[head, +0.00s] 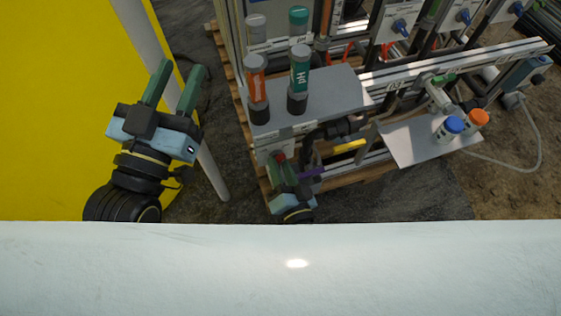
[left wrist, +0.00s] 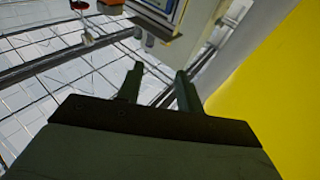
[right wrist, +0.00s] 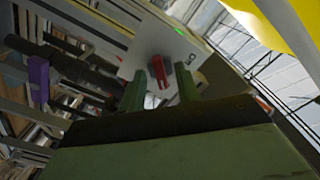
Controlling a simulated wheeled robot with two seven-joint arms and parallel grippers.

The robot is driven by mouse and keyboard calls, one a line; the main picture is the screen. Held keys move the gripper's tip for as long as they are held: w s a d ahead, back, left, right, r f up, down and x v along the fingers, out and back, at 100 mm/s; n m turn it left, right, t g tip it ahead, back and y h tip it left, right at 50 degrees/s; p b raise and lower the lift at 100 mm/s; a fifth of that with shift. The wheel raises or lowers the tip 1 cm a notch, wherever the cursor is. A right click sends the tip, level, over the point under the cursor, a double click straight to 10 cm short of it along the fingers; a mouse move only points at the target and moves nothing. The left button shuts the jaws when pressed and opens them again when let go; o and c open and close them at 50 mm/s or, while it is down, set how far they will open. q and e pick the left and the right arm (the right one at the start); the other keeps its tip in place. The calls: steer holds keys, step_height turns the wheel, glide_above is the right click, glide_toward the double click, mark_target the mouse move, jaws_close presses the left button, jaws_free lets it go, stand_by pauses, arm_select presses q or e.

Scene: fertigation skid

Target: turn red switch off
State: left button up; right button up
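The red switch (right wrist: 160,72) is a red handle on a light grey box (right wrist: 178,38) in the right wrist view. My right gripper (right wrist: 160,76) is open, with one finger to each side of the switch in that view. I cannot tell whether the fingertips reach around it or stop short, and no contact is clear. In the head view a bit of red (head: 281,157) shows at the tips of my right gripper (head: 278,168), by the skid's front. My left gripper (head: 176,72) is open and empty at the left, away from the skid.
A grey shelf (head: 335,92) with orange- and green-labelled bottles stands above and behind the right gripper. A purple part (right wrist: 38,80) and dark pipes are close beside it. A tray (head: 405,145) with blue- and orange-capped bottles is at right. A pale post (head: 212,170) stands beside the left gripper.

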jaws_close()
stand_by(0.4)
